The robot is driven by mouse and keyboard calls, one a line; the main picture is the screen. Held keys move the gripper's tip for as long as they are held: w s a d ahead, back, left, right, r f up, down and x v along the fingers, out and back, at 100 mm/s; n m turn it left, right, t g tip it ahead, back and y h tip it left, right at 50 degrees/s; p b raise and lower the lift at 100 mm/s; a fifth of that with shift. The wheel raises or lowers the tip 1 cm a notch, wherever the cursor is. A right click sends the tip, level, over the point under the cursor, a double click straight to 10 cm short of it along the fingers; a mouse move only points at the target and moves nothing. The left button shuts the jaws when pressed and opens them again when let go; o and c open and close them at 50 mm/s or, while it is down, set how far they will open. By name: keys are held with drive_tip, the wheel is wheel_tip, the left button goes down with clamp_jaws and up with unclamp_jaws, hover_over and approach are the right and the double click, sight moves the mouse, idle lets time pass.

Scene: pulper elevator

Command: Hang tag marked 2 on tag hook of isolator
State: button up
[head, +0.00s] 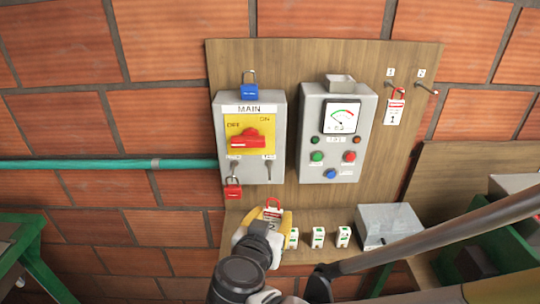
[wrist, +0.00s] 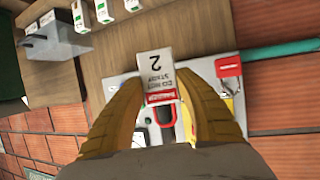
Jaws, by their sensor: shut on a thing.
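The tag marked 2 (wrist: 158,72) is white with a red band and sits between the yellow fingers of my gripper (wrist: 160,92). In the head view my gripper (head: 263,222) is shut on this tag (head: 272,211), below the isolator, with the tag's red loop upward. The isolator (head: 276,130) is a grey box marked MAIN with a yellow plate and a red handle (head: 245,140). Two small hooks show low on its front. A red padlock (head: 233,189) hangs at the left one; the right hook (head: 268,163) looks empty. Their labels are too small to read.
A blue padlock (head: 248,91) is on top of the isolator. A control box (head: 313,160) with meter and buttons stands beside it. Tag 1 (head: 394,112) hangs on the board's left peg; peg 2 (head: 427,89) is empty. Several small white-green items (head: 317,237) and a grey box (head: 390,225) occupy the shelf.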

drive_tip(key=shift+w+a+r, duration=0.3)
drive_tip(key=shift+w+a, duration=0.05)
drive_tip(key=shift+a, duration=0.05)
drive_tip(key=shift+w+d, duration=0.2)
drive_tip(key=shift+w, duration=0.15)
drive_tip(key=w+f+b, duration=0.1)
drive_tip(key=w+b, duration=0.1)
drive_tip(key=w, duration=0.6)
drive_tip(key=shift+f, duration=0.35)
drive_tip(key=shift+d, duration=0.1)
idle(0.4)
drive_tip(key=o, duration=1)
drive_tip(key=shift+o, duration=0.2)
